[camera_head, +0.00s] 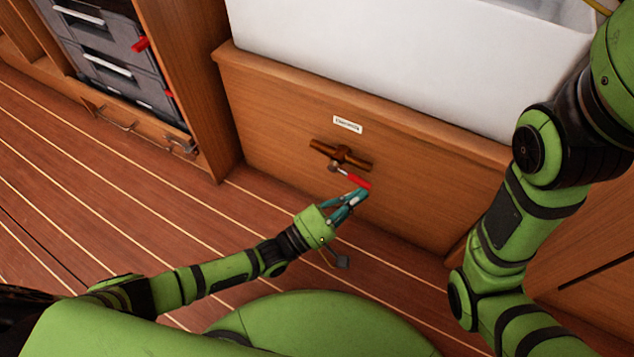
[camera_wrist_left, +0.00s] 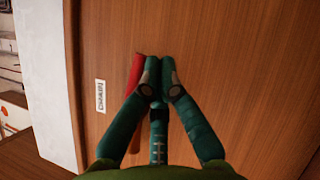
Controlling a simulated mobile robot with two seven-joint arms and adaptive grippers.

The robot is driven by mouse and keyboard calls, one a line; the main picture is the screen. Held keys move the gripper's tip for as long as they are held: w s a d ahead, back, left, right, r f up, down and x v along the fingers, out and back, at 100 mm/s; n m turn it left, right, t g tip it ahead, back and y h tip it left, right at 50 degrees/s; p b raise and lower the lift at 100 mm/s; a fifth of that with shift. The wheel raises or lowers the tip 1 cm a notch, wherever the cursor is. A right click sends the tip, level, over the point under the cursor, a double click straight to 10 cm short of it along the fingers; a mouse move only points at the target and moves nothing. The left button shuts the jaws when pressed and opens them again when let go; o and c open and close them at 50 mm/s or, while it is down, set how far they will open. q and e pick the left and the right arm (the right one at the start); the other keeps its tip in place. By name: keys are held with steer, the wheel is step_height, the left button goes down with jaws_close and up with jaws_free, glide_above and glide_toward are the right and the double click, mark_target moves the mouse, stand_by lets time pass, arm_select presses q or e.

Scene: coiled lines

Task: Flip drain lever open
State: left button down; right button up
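The drain lever's red handle (camera_head: 356,179) points down and to the right from a brass valve (camera_head: 341,154) on the wooden cabinet front. My left gripper (camera_head: 361,194) is at the handle's free end, just below it. In the left wrist view the two fingertips (camera_wrist_left: 159,66) are together with nothing seen between them. The red handle (camera_wrist_left: 135,72) shows right beside the left finger, outside the pair; I cannot tell whether they touch. The valve is mostly hidden behind the fingers there. My right arm is at the right of the head view; its gripper is out of view.
A small white label (camera_head: 348,125) is above the valve. A large white basin (camera_head: 410,60) sits on top of the cabinet (camera_head: 275,125). Grey cases (camera_head: 110,50) with red latches stand in a shelf at the left. The plank floor (camera_head: 130,200) is open.

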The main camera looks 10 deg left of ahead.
arm_select(q)
steer(key=shift+d+r, duration=0.2)
steer(key=shift+r, duration=0.2)
stand_by(0.5)
